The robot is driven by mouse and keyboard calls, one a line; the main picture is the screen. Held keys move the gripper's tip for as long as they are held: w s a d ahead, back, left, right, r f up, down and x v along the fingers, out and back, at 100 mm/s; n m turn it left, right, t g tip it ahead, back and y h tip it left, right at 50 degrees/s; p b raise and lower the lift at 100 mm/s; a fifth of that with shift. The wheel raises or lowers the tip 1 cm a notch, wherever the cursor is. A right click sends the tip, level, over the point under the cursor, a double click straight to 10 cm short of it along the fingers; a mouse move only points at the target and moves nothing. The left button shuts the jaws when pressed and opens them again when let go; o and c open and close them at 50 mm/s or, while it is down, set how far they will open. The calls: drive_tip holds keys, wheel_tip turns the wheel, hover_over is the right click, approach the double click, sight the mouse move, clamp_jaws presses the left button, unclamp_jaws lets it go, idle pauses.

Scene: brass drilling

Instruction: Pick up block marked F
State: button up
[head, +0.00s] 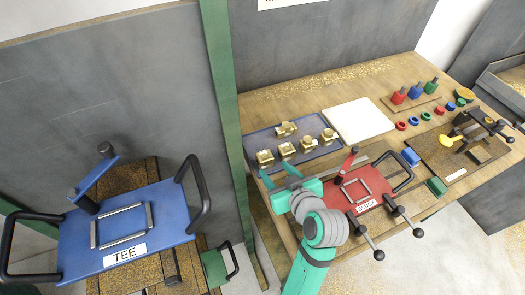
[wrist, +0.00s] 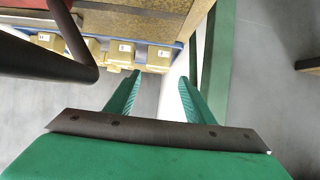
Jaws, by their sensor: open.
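Several brass blocks sit in a blue tray (head: 255,141) on the wooden bench, one at the back (head: 286,129) and the others in a front row (head: 287,150). In the wrist view, blocks (wrist: 121,50) line up along the top, with small white marks too small to read. I cannot tell which block is marked F. My gripper (head: 276,170) is open in front of the tray's front edge, apart from the blocks. In the wrist view, its green fingers (wrist: 159,80) are spread with nothing between them.
A red jig (head: 378,200) with black handles stands right of my gripper. A blue jig labelled TEE (head: 160,222) is at the left. A green post (head: 222,90) rises left of the tray. A white sheet (head: 358,121) lies right of it. A dark bar (wrist: 68,30) crosses the wrist view.

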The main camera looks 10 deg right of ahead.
sight(266, 157)
drive_tip(key=x, duration=0.5)
drive_tip(key=shift+w, duration=0.25)
drive_tip(key=shift+w+d+f, duration=0.25)
drive_tip(key=shift+w, duration=0.1)
drive_tip(key=x, duration=0.4)
drive_tip(key=shift+w+a, duration=0.25)
drive_tip(key=shift+a, duration=0.05)
drive_tip(key=shift+d, duration=0.1)
drive_tip(key=c, duration=1.1)
clamp_jaws()
drive_tip(key=shift+w+r, duration=0.1)
